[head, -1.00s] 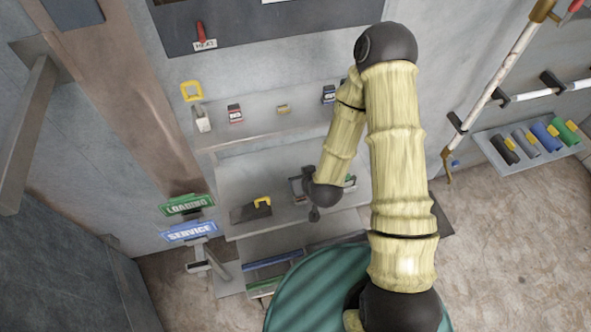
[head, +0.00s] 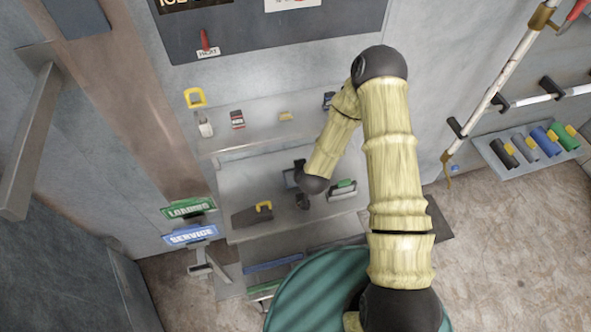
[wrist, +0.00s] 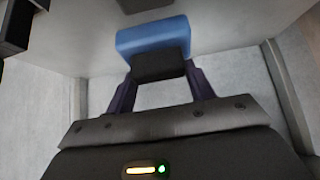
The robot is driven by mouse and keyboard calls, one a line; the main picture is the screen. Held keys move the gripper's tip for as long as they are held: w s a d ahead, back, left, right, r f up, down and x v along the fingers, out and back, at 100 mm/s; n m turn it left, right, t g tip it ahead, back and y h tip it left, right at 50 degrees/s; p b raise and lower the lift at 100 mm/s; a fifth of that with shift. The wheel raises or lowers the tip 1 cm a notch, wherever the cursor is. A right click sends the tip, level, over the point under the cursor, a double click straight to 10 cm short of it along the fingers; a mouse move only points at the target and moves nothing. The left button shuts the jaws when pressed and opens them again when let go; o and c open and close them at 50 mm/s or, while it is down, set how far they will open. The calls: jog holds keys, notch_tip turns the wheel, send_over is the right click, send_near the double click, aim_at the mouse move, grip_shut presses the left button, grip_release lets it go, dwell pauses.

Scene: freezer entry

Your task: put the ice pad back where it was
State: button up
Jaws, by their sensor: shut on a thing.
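My gripper (wrist: 160,82) is shut on a dark grip with a blue block behind it, which I take to be the ice pad (wrist: 152,33). Both fingers stand at the sides of the dark grip in the wrist view. In the head view my gripper (head: 294,175) is over the middle shelf (head: 245,180), partly hidden by my dark wrist. The held thing cannot be made out clearly there. I cannot tell whether it touches the shelf.
A grey tool with a yellow handle (head: 252,214) lies left on the middle shelf; a green-topped holder (head: 343,189) is to the right. The upper shelf (head: 265,130) carries several small things. LOADING (head: 188,207) and SERVICE (head: 190,235) signs stand at left. A teal round surface (head: 310,295) is in front.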

jog(key=shift+w+d+f, duration=0.1)
jog(key=shift+w+f, duration=0.05)
jog(key=shift+f, duration=0.5)
jog(key=shift+w+f+p, duration=0.2)
jog(key=shift+w+p, duration=0.15)
jog(key=shift+w+r+g+h+p, duration=0.2)
jog(key=shift+g+h+p, duration=0.1)
jog(key=shift+g+p, duration=0.2)
jog(key=shift+w+a+g+p, duration=0.3)
jog(key=shift+w+g+p, duration=0.25)
jog(key=shift+g+p, duration=0.5)
jog(key=shift+f+h, duration=0.2)
jog(key=shift+h, duration=0.1)
jog(key=shift+f+p, duration=0.3)
jog(key=shift+f, duration=0.45)
jog(key=o, duration=1.3)
jog(key=shift+f, duration=0.1)
